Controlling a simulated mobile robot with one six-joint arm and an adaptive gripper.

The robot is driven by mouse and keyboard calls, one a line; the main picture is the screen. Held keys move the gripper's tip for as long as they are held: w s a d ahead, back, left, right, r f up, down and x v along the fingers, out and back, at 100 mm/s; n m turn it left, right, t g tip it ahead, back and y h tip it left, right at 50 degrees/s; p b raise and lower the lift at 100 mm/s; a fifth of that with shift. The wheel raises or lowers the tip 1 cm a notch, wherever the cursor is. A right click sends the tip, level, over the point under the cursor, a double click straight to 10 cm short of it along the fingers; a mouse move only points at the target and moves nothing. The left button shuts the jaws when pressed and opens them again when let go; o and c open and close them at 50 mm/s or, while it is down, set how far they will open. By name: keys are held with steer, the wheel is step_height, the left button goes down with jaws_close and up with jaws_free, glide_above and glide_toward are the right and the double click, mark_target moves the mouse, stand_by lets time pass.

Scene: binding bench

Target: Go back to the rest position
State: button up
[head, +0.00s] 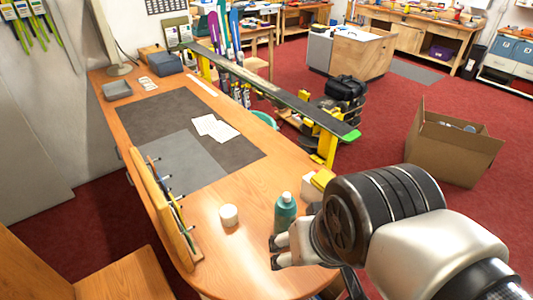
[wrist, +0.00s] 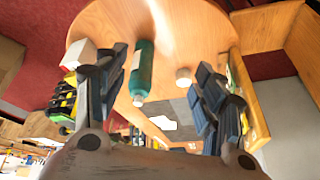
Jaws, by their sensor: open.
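My gripper (head: 281,254) is at the near right end of the wooden bench in the head view, and my arm comes in from the lower right. In the wrist view my gripper (wrist: 160,75) has its two fingers spread wide apart, with nothing held between them. A teal bottle (head: 285,213) stands upright on the bench just behind the fingers. The bottle (wrist: 142,70) shows between the fingers in the wrist view, nearer the left finger. I cannot tell its exact distance from the fingers. A small white jar (head: 229,215) stands left of the bottle.
The wooden bench (head: 250,180) bears a dark mat (head: 150,115) with papers, and a wooden rack (head: 160,205) at its left edge. A long rail (head: 270,88) on yellow supports runs along the right side. A cardboard box (head: 450,150) sits on the red floor.

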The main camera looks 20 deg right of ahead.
steer(key=shift+s+d+f+n, duration=0.1)
steer(key=shift+s+d+n, duration=0.15)
steer(key=shift+s+n, duration=0.5)
